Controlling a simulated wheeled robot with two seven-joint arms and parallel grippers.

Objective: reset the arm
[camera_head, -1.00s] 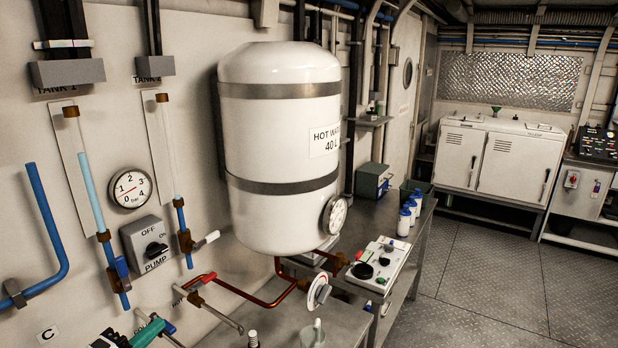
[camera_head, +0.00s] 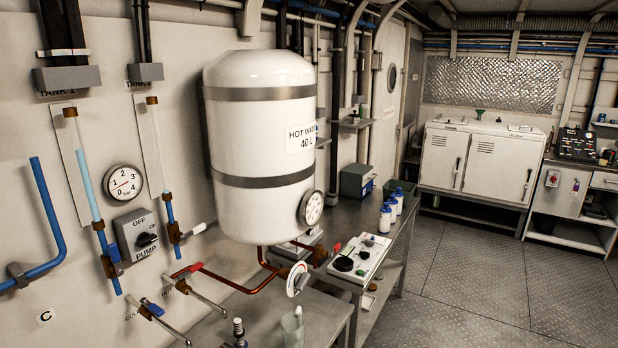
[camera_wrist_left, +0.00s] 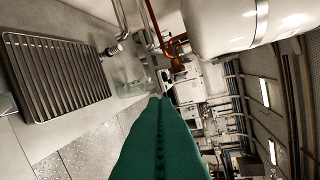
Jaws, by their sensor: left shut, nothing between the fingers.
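My left gripper (camera_wrist_left: 158,98) shows in the left wrist view as a green wedge rising from the bottom edge. Its fingers are together and nothing is held between them. A clear vessel (camera_wrist_left: 130,78) appears close beyond its tip; I cannot tell whether they touch. Neither gripper shows in the head view, and my right gripper is in no view.
A white hot water tank (camera_head: 262,150) hangs on the wall above red pipes and taps. A small vessel (camera_head: 292,330) stands on the counter below. A slotted drain grid (camera_wrist_left: 58,78) lies left of my left gripper. Floor (camera_head: 470,270) is clear at right.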

